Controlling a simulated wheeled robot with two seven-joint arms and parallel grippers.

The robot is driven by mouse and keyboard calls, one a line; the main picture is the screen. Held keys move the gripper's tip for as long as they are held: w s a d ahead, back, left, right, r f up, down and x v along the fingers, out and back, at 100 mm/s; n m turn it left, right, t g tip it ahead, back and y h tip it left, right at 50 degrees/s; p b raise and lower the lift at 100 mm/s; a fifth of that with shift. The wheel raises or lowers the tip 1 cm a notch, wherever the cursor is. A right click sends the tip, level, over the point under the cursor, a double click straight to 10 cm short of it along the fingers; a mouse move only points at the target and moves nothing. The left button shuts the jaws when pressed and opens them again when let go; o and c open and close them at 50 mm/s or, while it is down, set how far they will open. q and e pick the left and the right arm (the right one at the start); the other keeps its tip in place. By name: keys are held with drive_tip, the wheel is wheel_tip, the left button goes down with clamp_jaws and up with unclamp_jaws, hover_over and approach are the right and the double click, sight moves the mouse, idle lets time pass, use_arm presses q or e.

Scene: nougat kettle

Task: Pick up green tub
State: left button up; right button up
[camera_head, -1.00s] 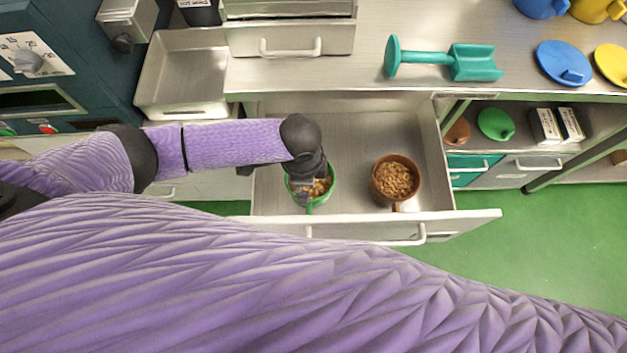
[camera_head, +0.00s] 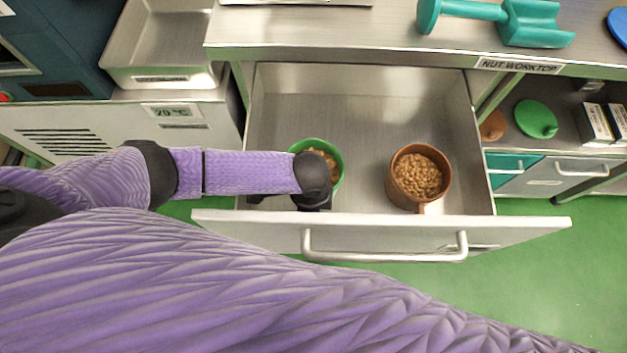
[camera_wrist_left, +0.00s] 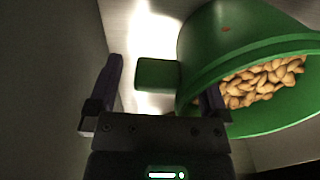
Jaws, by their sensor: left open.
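The green tub (camera_head: 338,163), full of nuts, stands in the left part of the open drawer. My left gripper (camera_head: 312,203) is at the tub's near side, and my wrist hides part of the tub. In the left wrist view the tub (camera_wrist_left: 205,45) shows its rim, its almond-like nuts and a green tab-like handle. The open left gripper (camera_wrist_left: 160,88) has that handle in the gap between its fingers in the picture. The right finger overlaps the tub's rim. I cannot tell whether either finger touches it. My right gripper is not in view.
A brown mug (camera_head: 397,188) of nuts stands right of the tub in the drawer (camera_head: 360,105). The drawer front (camera_head: 520,226) with its bar handle is close to my wrist. A teal scoop (camera_head: 530,25) lies on the worktop above. The drawer floor behind the tub is clear.

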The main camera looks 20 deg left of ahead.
use_arm(q)
clamp_jaws()
idle(0.4)
